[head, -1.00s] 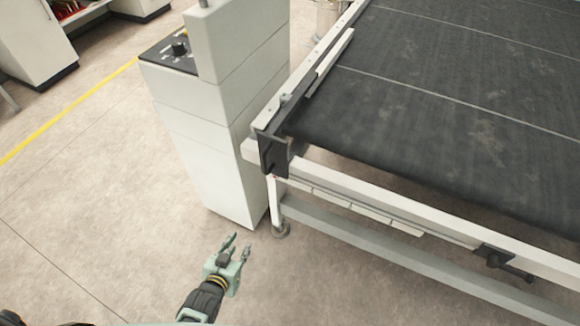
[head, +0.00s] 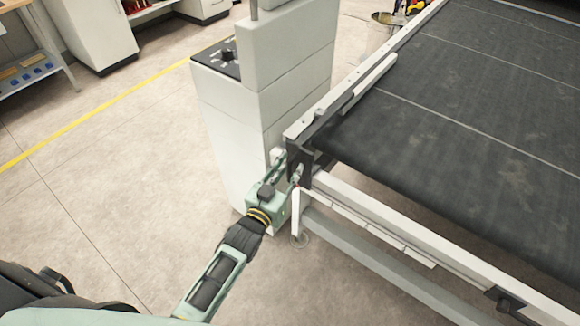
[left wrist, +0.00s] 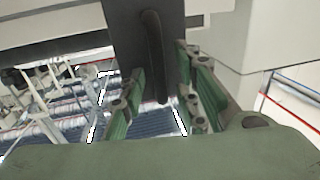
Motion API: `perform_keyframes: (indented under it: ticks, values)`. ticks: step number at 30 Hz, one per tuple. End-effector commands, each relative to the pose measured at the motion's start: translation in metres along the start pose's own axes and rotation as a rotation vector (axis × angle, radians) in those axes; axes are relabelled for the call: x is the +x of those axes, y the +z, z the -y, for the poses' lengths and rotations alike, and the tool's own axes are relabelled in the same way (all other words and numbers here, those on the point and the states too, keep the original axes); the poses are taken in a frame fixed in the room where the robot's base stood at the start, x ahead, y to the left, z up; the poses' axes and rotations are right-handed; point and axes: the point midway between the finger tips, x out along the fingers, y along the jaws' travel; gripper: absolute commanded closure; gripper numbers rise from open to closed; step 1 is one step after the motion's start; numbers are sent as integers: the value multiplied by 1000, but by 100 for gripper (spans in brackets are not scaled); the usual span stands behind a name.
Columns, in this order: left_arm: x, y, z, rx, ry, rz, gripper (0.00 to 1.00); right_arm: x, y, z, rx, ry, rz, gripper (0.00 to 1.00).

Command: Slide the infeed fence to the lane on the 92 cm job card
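The infeed fence appears to be the pale bar (head: 372,82) along the left edge of the dark belt (head: 460,130), with a black end plate (head: 300,163) at the near left corner. In the left wrist view the black plate (left wrist: 128,45) carries an upright dark curved handle (left wrist: 154,60). My left gripper (head: 285,168) is at this plate in the head view. Its green fingers (left wrist: 158,88) are spread on either side of the handle in the left wrist view, with gaps showing. I cannot make out the job card. My right gripper is not in view.
A white cabinet (head: 285,80) with a knob panel (head: 222,60) stands close left of the belt. The pale front frame rail (head: 385,222) runs to the lower right, with a dark clamp (head: 508,300). Open floor (head: 110,180) lies to the left.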

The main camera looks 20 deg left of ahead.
Motion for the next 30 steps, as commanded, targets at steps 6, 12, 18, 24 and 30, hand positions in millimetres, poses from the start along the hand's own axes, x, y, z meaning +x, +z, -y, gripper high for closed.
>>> perform_keyframes:
  ticks: [6, 12, 18, 24, 30]
  values:
    - [5, 0, 0, 0, 0, 1, 71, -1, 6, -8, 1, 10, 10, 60]
    - [4, 1, 0, 0, 0, 1, 78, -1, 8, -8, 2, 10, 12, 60]
    - [4, 1, 0, 0, 0, 1, 96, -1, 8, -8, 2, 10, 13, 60]
    - [4, 1, 0, 0, 0, 1, 100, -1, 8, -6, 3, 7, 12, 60]
    - [4, 1, 0, 0, 0, 1, 100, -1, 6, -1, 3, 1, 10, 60]
